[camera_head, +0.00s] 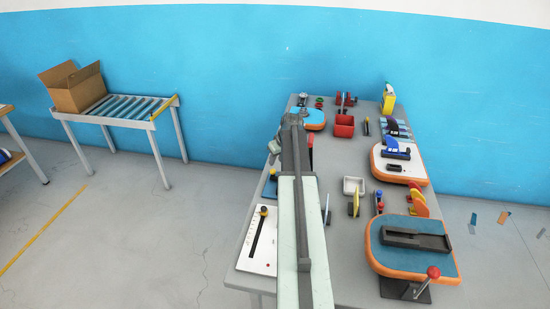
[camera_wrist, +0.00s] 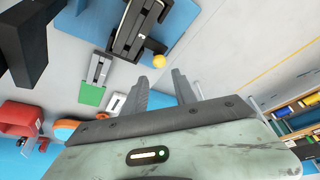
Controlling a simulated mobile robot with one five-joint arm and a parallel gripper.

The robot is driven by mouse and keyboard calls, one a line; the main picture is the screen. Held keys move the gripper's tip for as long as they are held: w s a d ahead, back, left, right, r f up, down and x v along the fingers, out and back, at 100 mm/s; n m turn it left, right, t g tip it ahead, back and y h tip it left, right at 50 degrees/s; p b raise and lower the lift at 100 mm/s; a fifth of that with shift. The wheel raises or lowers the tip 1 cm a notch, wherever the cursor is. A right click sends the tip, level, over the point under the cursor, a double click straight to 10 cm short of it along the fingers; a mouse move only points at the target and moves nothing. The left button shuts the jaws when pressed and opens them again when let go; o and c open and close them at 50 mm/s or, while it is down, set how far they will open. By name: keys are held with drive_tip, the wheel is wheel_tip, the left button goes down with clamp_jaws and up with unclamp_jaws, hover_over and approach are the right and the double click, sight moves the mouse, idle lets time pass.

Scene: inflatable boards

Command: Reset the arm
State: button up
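My arm (camera_head: 305,220) stretches forward over the grey workbench (camera_head: 337,205) in the head view. In the wrist view my gripper (camera_wrist: 160,80) shows two dark grey fingers with a clear gap between them and nothing held. In the head view I cannot make out the fingertips clearly; the far end of the arm is over the left side of the bench. The wrist view is tilted, and beyond the fingers it shows a blue panel with a black device (camera_wrist: 133,28) and a yellow ball knob (camera_wrist: 158,61).
A red bin (camera_head: 344,126), a white tray (camera_head: 354,186) and orange-edged boards (camera_head: 415,260) sit on the bench. A red-knobbed lever (camera_head: 433,272) rises at the near right, a slider panel (camera_head: 260,240) lies left of my arm. A roller table (camera_head: 125,110) with a cardboard box (camera_head: 75,90) stands left, across open floor.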

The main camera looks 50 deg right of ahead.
drive_tip(key=shift+r, duration=0.1)
drive_tip(key=shift+a, duration=0.1)
idle(0.3)
drive_tip(key=w+a+n+y, duration=0.1)
drive_tip(key=w+a+n, duration=0.35)
drive_tip(key=a, duration=1.15)
drive_tip(key=w+a+n+y, duration=0.1)
drive_tip(key=w+a, duration=0.7)
drive_tip(key=a, duration=0.9)
drive_tip(key=s+a+f+g, duration=0.1)
drive_tip(key=s+a, duration=0.1)
drive_tip(key=a, duration=0.5)
drive_tip(key=s+a+g, duration=0.1)
drive_tip(key=s+a, duration=0.1)
drive_tip(key=a, duration=0.4)
drive_tip(key=s+a+m+g, duration=0.1)
drive_tip(key=s+a, duration=0.3)
drive_tip(key=s, duration=0.2)
drive_tip(key=s+a+m+g+h, duration=0.1)
drive_tip(key=s+a+m, duration=0.1)
drive_tip(key=s, duration=0.5)
drive_tip(key=shift+a+f, duration=0.4)
drive_tip(key=shift+a, duration=0.5)
